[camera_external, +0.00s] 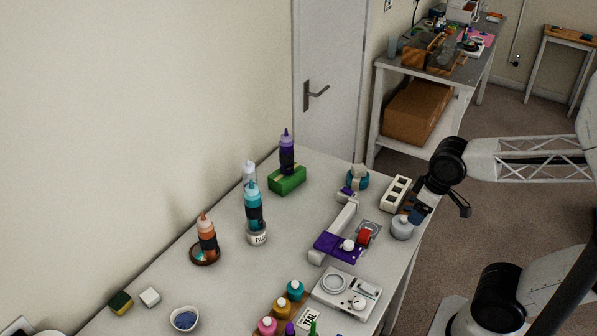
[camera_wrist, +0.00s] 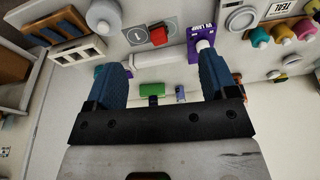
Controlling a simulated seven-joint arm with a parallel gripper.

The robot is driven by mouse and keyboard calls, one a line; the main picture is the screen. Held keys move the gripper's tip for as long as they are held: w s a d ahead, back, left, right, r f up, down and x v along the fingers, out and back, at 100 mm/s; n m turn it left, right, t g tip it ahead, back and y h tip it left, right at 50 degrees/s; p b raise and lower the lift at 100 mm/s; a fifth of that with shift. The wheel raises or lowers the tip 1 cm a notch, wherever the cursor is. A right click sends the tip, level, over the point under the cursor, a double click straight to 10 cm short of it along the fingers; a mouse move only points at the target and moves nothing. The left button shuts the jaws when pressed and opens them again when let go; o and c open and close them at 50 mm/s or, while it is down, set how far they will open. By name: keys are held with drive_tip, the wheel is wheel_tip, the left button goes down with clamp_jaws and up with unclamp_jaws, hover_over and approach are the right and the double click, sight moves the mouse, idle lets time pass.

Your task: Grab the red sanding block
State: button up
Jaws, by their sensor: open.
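The red sanding block (camera_external: 364,236) is a small red block on the grey table, beside a grey square plate (camera_external: 375,226) and near the purple piece. In the wrist view the red block (camera_wrist: 159,36) appears near the top centre, beyond my fingertips. My gripper (camera_external: 418,214) is above the table's right edge, to the right of the block and apart from it. In the wrist view my gripper (camera_wrist: 165,66) has its two blue fingers wide apart, with nothing held between them.
A cream slotted holder (camera_external: 396,193) and a grey-white round bottle (camera_external: 403,228) stand close to my gripper. A purple piece (camera_external: 338,248) and a white bar (camera_external: 345,216) lie left of the block. A green box (camera_external: 287,180) and several bottles stand farther left.

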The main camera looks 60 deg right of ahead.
drive_tip(key=m+t+y, duration=0.3)
drive_tip(key=m+t, duration=0.7)
drive_tip(key=m, duration=2.2)
approach(369, 235)
drive_tip(key=shift+w+a+f, duration=0.25)
drive_tip(key=shift+w+a, duration=0.05)
drive_tip(key=shift+a, duration=0.25)
drive_tip(key=shift+d+f+m+t+h, duration=0.3)
drive_tip(key=shift+d+f+m+h, duration=0.15)
drive_tip(key=shift+m, duration=0.35)
drive_tip(key=shift+w, duration=0.15)
drive_tip(key=shift+x, duration=3.25)
drive_tip(key=shift+w+f, duration=0.1)
drive_tip(key=shift+f, duration=0.05)
